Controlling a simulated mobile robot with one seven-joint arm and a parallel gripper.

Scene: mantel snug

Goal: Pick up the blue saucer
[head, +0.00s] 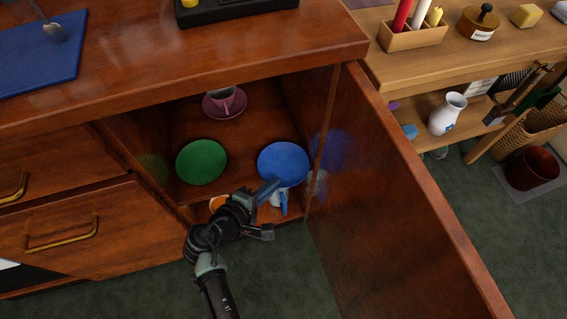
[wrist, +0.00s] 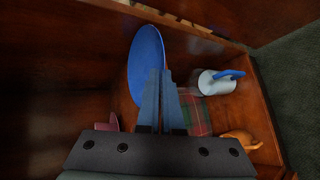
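The blue saucer (head: 283,161) is at the right of the open cabinet, face up in the head view. My gripper (head: 271,188) reaches in from the front, with its fingertips at the saucer's near rim. In the wrist view the blue saucer (wrist: 146,60) is seen at a steep angle, and the fingers (wrist: 161,90) are close together at its rim, one over its face and one past its edge. They look shut on it. The part of the rim at the fingertips is hidden. I cannot tell whether the saucer touches anything below.
A green saucer (head: 202,162) lies left, and a pink cup (head: 225,101) on a saucer stands behind. A white mug with a blue handle (wrist: 217,82) stands below, near tartan cloth (wrist: 196,113) and an orange object (wrist: 240,139). The open door (head: 400,190) bounds the right.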

